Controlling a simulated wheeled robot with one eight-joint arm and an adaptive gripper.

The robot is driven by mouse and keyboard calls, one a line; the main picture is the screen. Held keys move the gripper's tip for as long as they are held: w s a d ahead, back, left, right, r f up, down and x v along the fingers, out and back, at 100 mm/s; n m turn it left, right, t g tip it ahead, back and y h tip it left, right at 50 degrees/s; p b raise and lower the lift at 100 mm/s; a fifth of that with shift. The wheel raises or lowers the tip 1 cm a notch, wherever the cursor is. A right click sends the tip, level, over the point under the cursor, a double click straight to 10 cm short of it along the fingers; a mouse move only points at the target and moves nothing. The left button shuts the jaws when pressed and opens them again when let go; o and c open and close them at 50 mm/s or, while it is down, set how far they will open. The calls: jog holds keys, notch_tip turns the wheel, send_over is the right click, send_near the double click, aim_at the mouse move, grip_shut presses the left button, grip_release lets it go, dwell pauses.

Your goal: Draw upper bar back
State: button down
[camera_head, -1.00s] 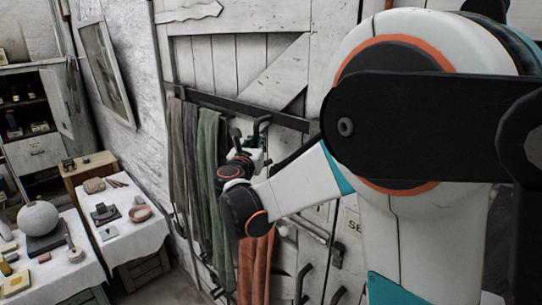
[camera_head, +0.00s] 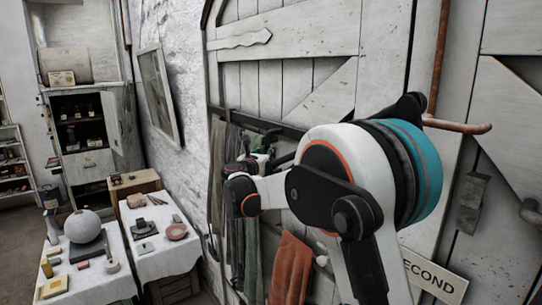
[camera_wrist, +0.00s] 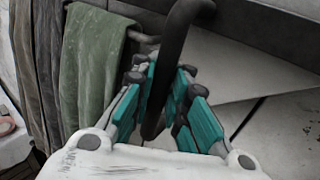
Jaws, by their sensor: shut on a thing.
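The upper bar (camera_head: 293,132) is a long dark bar lying across the white plank door; in the head view my arm covers part of it. In the wrist view its dark flat face (camera_wrist: 275,38) runs across the upper right. A black curved handle (camera_wrist: 178,40) stands in front of it and passes down between my fingers. My gripper (camera_wrist: 166,92), with teal finger pads, is shut on this handle. In the head view my gripper (camera_head: 264,161) is small and partly hidden by my own arm beside the hanging cloths.
Grey and green cloths (camera_wrist: 92,62) hang close left of my gripper. An orange cloth (camera_head: 291,268) hangs lower. Two tables with white cloths (camera_head: 168,258) stand at the left, one bearing a plaster sphere (camera_head: 82,226). A copper pipe (camera_head: 440,60) runs at the right.

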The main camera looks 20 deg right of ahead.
jog(key=shift+a, duration=0.25)
jog(key=c, duration=1.6)
grip_release()
jog(key=shift+a, duration=0.3)
jog(key=shift+d, duration=0.3)
jog(key=v, duration=1.2)
jog(key=shift+a, duration=0.1)
